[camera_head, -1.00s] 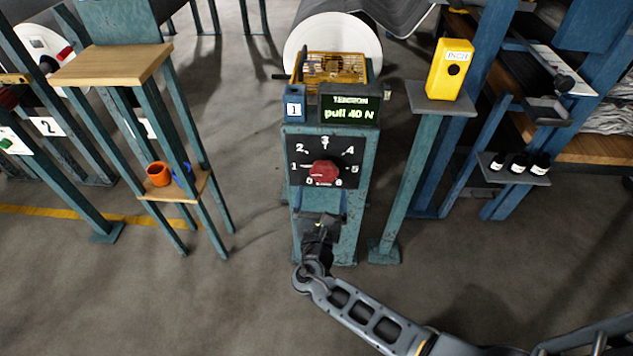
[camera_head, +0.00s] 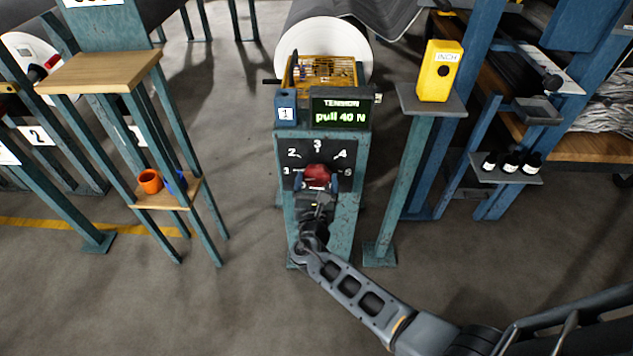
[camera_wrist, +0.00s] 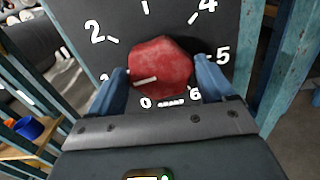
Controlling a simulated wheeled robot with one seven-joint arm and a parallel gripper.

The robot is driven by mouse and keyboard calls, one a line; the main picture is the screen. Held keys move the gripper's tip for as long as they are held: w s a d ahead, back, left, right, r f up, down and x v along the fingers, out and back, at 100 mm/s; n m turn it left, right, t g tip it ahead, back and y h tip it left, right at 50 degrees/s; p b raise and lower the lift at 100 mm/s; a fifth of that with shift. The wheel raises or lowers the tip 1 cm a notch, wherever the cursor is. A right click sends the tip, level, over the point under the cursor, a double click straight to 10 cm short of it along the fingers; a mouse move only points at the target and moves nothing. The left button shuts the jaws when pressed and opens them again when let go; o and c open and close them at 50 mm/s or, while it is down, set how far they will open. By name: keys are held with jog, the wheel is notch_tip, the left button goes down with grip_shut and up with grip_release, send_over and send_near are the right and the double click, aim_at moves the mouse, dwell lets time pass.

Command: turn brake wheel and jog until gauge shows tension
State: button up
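The red brake wheel (camera_head: 317,174) sits on a black dial plate (camera_head: 291,152) on the teal post of stand 1. In the wrist view the wheel (camera_wrist: 160,66) fills the centre; its white mark points to the lower left, between 0 and 1. My gripper (camera_head: 317,184) is at the wheel, with one blue finger on each side. In the wrist view my gripper (camera_wrist: 160,78) looks open around the wheel; I cannot tell if either finger touches it. The tension gauge (camera_head: 340,113) reads "pull 40 N" in green. The yellow INCH box (camera_head: 440,72) has a dark round button.
The INCH box stands on a grey plate on a teal post (camera_head: 400,190) right of stand 1. A white roll (camera_head: 322,42) lies behind the gauge. A small wooden-topped stand (camera_head: 100,72) with an orange cup (camera_head: 150,181) is at left. Grey floor is open in front.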

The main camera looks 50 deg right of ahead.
jog(key=c, duration=0.7)
jog(key=shift+o, duration=0.2)
jog(key=shift+f, duration=0.1)
jog(key=m+b, duration=0.3)
jog(key=shift+f+m+b, duration=0.15)
jog(key=shift+m+b, duration=0.25)
jog(key=m+b, duration=1.1)
jog(key=shift+m, duration=0.3)
jog(key=m+b, duration=0.3)
jog(key=shift+m+b, duration=1.2)
jog(key=shift+m, duration=0.1)
jog(key=shift+r, duration=0.2)
